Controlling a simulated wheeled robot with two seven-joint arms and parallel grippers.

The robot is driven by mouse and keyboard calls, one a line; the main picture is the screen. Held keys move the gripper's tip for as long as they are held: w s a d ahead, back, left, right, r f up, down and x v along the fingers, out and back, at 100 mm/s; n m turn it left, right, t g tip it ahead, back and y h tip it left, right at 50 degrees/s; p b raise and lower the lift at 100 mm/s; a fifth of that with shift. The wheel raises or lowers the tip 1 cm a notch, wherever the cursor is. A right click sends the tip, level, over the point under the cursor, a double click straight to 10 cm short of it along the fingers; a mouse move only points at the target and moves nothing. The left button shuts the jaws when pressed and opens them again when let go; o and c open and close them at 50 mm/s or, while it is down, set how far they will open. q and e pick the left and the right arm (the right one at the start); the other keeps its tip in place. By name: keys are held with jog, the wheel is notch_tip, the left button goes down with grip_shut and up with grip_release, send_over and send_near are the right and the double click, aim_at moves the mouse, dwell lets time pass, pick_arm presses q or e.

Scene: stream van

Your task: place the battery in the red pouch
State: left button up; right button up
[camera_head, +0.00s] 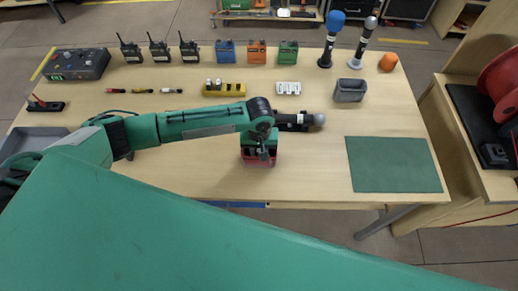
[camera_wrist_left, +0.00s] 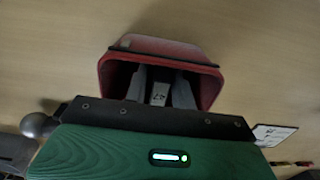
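The red pouch (camera_head: 258,161) stands near the middle of the table's front part, below my left gripper (camera_head: 264,152). In the left wrist view the red pouch (camera_wrist_left: 170,46) is open toward me, with a dark rim. Both fingers of my left gripper (camera_wrist_left: 160,92) reach into its mouth and are apart. A small pale piece with dark marks (camera_wrist_left: 159,94) shows between them. I cannot tell whether it is the battery or whether the fingers press on it. The fingertips are hard to see in the dark pouch. My right gripper is not in view.
A dark microphone with a grey ball end (camera_head: 318,119) lies just right of the gripper. A yellow holder (camera_head: 225,90), a white rack (camera_head: 288,88) and a grey bin (camera_head: 350,90) stand behind. The green mat (camera_head: 393,164) at right is bare.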

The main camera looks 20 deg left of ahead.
pick_arm(q)
jog(key=shift+o, duration=0.7)
jog(key=shift+r, duration=0.2)
notch_tip(320, 180, up, 13)
jog(key=b, duration=0.2)
jog(key=shift+b, duration=0.35)
jog(key=shift+f, duration=0.15)
